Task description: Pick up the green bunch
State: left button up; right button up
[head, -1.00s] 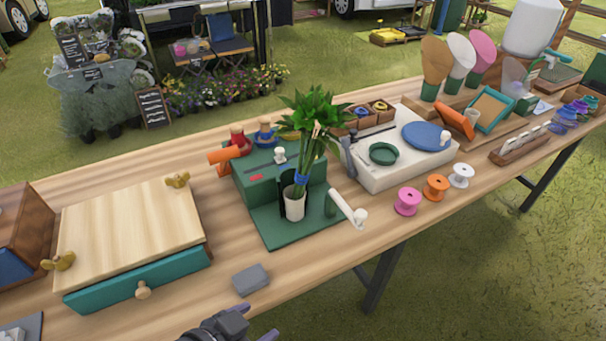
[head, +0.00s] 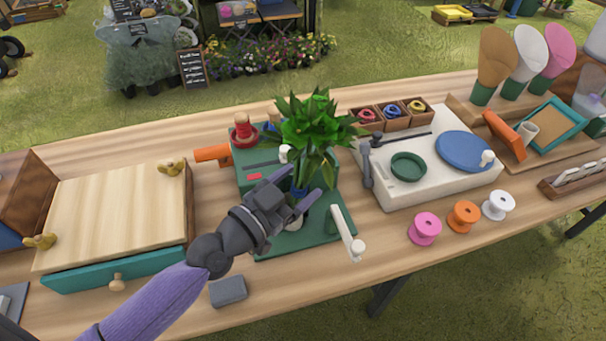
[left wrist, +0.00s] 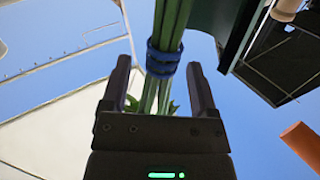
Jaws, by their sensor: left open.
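The green bunch (head: 312,130) stands upright in a white cup on the green stand (head: 335,215), its leaves spread at the top. In the left wrist view its green stems (left wrist: 172,25) carry a blue band (left wrist: 163,60). My left gripper (head: 299,192) is open in front of the bunch at the height of the band. In the left wrist view the open fingers (left wrist: 158,88) lie on either side of the stems just by the band. The cup is mostly hidden behind the gripper in the head view. My right gripper is not in view.
A white crank handle (head: 347,232) sticks out at the stand's right front. An orange tube (head: 212,153) is at its left. A white board (head: 430,178) with a green ring lies right. A drawer box (head: 115,220) stands left, and a grey block (head: 228,291) lies in front.

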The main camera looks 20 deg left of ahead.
pick_arm(q)
jog(key=x, duration=0.3)
jog(key=shift+w, duration=0.1)
jog(key=shift+c, duration=0.3)
grip_shut()
